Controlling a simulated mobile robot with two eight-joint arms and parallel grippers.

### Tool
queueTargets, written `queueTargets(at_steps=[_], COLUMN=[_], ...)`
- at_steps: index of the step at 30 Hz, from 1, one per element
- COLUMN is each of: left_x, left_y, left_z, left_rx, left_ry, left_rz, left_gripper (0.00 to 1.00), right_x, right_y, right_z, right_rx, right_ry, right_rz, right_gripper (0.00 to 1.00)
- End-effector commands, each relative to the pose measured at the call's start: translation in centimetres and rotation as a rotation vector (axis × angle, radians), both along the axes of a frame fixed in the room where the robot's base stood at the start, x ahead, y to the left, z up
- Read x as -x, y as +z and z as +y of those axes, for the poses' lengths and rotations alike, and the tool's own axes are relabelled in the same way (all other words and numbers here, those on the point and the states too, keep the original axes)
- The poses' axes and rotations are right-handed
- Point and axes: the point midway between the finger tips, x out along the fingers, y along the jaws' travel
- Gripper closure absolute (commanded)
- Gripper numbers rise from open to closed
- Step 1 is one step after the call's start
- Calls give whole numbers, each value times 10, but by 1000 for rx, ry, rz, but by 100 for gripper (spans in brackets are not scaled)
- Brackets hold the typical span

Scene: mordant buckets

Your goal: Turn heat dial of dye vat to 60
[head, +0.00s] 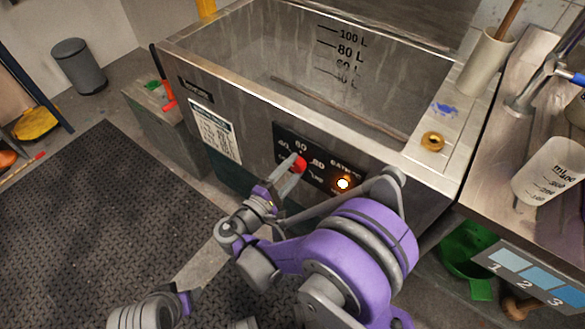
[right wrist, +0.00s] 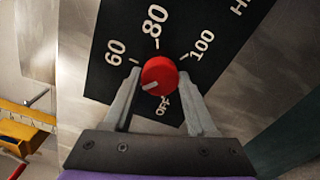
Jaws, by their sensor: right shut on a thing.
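The dye vat (head: 250,115) is a large grey metal tank with a black control panel on its front. The heat dial (head: 299,163) is a red round knob on that panel; it also shows in the right wrist view (right wrist: 159,75). My right gripper (head: 294,172) is shut on the dial, one finger on each side of the knob. My left gripper's fingers are not seen; only a part of my left arm shows at the bottom left of the head view.
A lit orange lamp (head: 343,183) sits right of the dial. A brass ring (head: 433,141) and a blue smear lie on the vat's right ledge. A white measuring jug (head: 549,172) stands on the right bench. A green bucket (head: 466,250) is below. The dark floor mat (head: 90,215) is clear.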

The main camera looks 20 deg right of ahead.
Motion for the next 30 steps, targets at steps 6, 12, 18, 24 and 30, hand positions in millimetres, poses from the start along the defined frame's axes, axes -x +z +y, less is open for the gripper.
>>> queueTargets(at_steps=[6, 12, 18, 24, 30], left_x=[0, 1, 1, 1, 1], left_y=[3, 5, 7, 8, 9], left_z=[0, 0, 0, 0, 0], left_rx=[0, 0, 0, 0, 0], left_ry=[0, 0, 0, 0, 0], left_rz=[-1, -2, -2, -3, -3], left_gripper=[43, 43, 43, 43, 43], right_x=[0, 0, 0, 0, -1], right_y=[1, 1, 1, 1, 1], right_z=[0, -1, -1, -1, 0], right_rx=[-124, -240, -349, -436, -494], right_ry=[0, 0, 1, 1, 1], right_rz=[-162, -311, -451, -563, -638], right_gripper=[99, 99, 99, 99, 99])
